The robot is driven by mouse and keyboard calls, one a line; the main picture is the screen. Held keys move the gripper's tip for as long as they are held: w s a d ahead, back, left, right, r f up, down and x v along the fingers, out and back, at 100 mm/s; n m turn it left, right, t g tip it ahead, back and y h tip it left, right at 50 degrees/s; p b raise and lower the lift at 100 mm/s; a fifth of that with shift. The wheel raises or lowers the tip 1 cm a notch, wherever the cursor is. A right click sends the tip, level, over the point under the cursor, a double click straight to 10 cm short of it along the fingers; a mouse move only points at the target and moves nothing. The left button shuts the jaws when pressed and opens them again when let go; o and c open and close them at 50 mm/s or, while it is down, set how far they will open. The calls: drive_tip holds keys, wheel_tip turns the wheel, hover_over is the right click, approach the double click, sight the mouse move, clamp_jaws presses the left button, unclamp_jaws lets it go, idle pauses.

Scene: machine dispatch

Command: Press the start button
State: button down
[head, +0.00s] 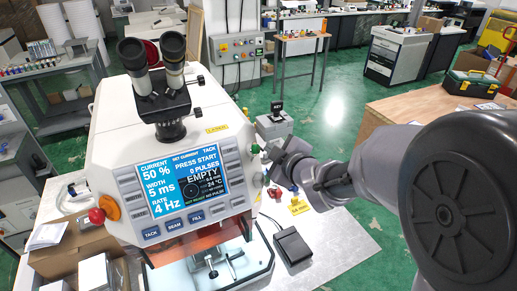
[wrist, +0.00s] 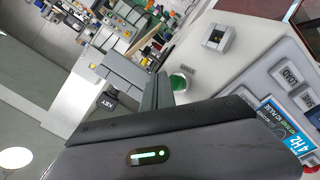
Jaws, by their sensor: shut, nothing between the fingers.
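The white laser welding machine (head: 115,115) stands at the left of the head view. Its screen (head: 183,185) reads "PRESS START", "0 PULSES" and "EMPTY". A round green button (head: 255,148) is on the machine's right side; the wrist view also shows this green button (wrist: 181,81), partly covered by a fingertip. My gripper (head: 270,160) is shut and empty, close to the machine's right side beside the green button. In the wrist view my gripper (wrist: 158,92) has its fingertips at the button's edge; I cannot tell whether they touch it.
A black foot pedal (head: 292,246) and a yellow tag (head: 299,207) are on the white table. A grey key box (head: 274,124) stands behind my gripper. A wooden bench is at the right.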

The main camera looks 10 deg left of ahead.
drive_tip(key=shift+f, duration=0.1)
drive_tip(key=shift+a+b, duration=0.4)
drive_tip(key=shift+b, duration=0.15)
drive_tip(key=shift+w+a+f+b, duration=0.15)
drive_tip(key=shift+a+b, duration=0.2)
drive_tip(key=shift+b, duration=0.1)
idle(0.5)
drive_tip(key=shift+d, duration=0.1)
drive_tip(key=shift+s+d+r, duration=0.2)
drive_tip(key=shift+d+r, duration=0.05)
drive_tip(key=shift+d, duration=0.4)
drive_tip(key=d+p, duration=0.1)
drive_tip(key=d+r+p, duration=0.1)
drive_tip(key=d, duration=0.1)
drive_tip(key=s+d+p, duration=0.1)
drive_tip(key=shift+d+r, duration=0.3)
drive_tip(key=shift+d, duration=0.05)
drive_tip(key=shift+w, duration=0.1)
idle(0.5)
